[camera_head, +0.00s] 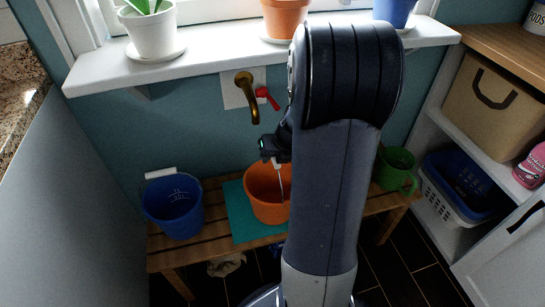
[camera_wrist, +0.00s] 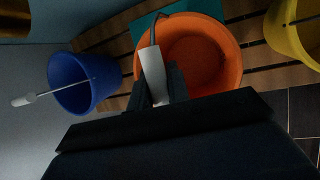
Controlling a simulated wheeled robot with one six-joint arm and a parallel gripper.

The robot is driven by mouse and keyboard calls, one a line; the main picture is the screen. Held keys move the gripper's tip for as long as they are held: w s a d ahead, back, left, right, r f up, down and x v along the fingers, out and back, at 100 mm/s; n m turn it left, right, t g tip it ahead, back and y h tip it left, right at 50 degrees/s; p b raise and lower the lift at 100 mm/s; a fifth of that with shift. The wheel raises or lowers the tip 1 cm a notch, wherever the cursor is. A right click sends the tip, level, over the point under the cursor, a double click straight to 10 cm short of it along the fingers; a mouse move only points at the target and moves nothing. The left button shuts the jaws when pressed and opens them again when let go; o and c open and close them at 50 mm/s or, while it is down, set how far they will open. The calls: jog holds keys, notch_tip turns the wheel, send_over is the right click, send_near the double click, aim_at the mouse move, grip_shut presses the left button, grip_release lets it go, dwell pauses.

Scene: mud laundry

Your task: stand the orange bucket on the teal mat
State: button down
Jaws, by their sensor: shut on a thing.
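The orange bucket (camera_head: 262,205) is upright over the teal mat (camera_head: 238,222) on the slatted wooden bench. Mat shows to its left and in front; I cannot tell whether the base touches the mat. My gripper (camera_head: 273,157) is above the bucket, shut on the white grip of its raised handle. In the wrist view, my gripper (camera_wrist: 160,92) holds that grip at the near rim of the orange bucket (camera_wrist: 232,55), which looks empty. A strip of the teal mat (camera_wrist: 142,27) shows beyond the rim. My arm hides the bench to the bucket's right.
A blue bucket (camera_head: 173,205) stands left on the bench (camera_head: 215,197), a green one (camera_head: 393,167) right. The wrist view shows a yellow bucket (camera_wrist: 292,30). A brass tap (camera_head: 246,92) projects above; the windowsill (camera_head: 215,60) holds pots. Shelves with a basket (camera_head: 455,192) stand right.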

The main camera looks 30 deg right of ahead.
jog(key=c, duration=1.3)
grip_release()
jog(key=shift+f, duration=0.15)
jog(key=shift+c, duration=0.2)
jog(key=shift+s+r, duration=0.1)
jog(key=shift+r, duration=0.35)
jog(key=p+v, duration=0.4)
jog(key=v, duration=0.7)
jog(key=shift+s+p, duration=0.25)
jog(key=shift+p, duration=0.1)
jog(key=b+x, duration=0.5)
jog(key=x, duration=0.7)
jog(key=shift+w+f, duration=0.2)
jog(key=shift+f, duration=0.1)
jog(key=shift+s+d+r+p, duration=0.1)
jog(key=shift+d+r+p, duration=0.1)
jog(key=shift+r+p, duration=0.55)
jog(key=shift+s+a+r+p, duration=0.15)
jog(key=shift+a+r+p, duration=0.05)
jog(key=shift+r+p, duration=0.35)
